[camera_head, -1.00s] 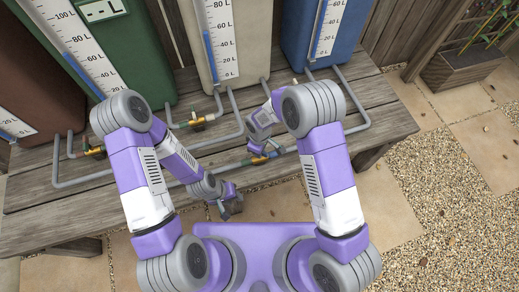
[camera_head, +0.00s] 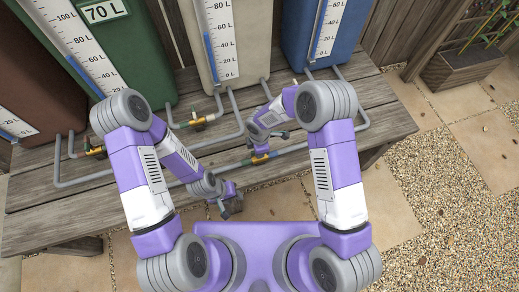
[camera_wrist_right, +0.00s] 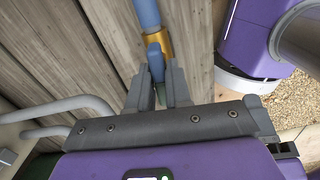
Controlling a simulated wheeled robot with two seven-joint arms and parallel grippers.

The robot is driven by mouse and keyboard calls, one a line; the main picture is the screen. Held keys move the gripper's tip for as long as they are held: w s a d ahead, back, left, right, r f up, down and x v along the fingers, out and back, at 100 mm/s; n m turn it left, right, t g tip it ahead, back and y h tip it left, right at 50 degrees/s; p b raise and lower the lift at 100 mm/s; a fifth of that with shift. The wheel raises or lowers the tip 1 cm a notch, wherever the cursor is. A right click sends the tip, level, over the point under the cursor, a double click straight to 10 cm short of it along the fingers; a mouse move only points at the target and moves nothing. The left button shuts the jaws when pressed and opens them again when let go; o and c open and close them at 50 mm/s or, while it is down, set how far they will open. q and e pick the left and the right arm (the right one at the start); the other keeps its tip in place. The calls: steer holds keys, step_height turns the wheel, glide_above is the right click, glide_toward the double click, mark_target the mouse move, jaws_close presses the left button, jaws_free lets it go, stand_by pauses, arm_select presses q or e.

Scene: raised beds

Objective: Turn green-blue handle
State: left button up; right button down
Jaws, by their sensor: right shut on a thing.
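In the right wrist view a blue handle (camera_wrist_right: 155,62) stands between the fingers of my right gripper (camera_wrist_right: 158,88), which is shut on it. A brass fitting (camera_wrist_right: 160,42) and a blue pipe end (camera_wrist_right: 146,12) lie just beyond. In the head view this valve (camera_head: 259,159), with green on its left and blue on its right, sits on the front pipe. My right gripper (camera_head: 260,147) is over it and hides most of the handle. My left gripper (camera_head: 231,206) hangs at the bench's front edge, away from the valves; its jaws are too small to read.
Green (camera_head: 135,50), cream (camera_head: 235,40), blue (camera_head: 348,35) and brown (camera_head: 30,70) tanks stand on the wooden bench (camera_head: 385,115). Other valves (camera_head: 198,121) (camera_head: 95,151) sit on grey pipes to the left. A planter (camera_head: 462,70) stands at the right; the paving there is clear.

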stand_by(0.5)
steer(key=c, duration=1.1)
jaws_free()
steer(key=shift+r+p, duration=1.2)
steer(key=shift+r, duration=2.6)
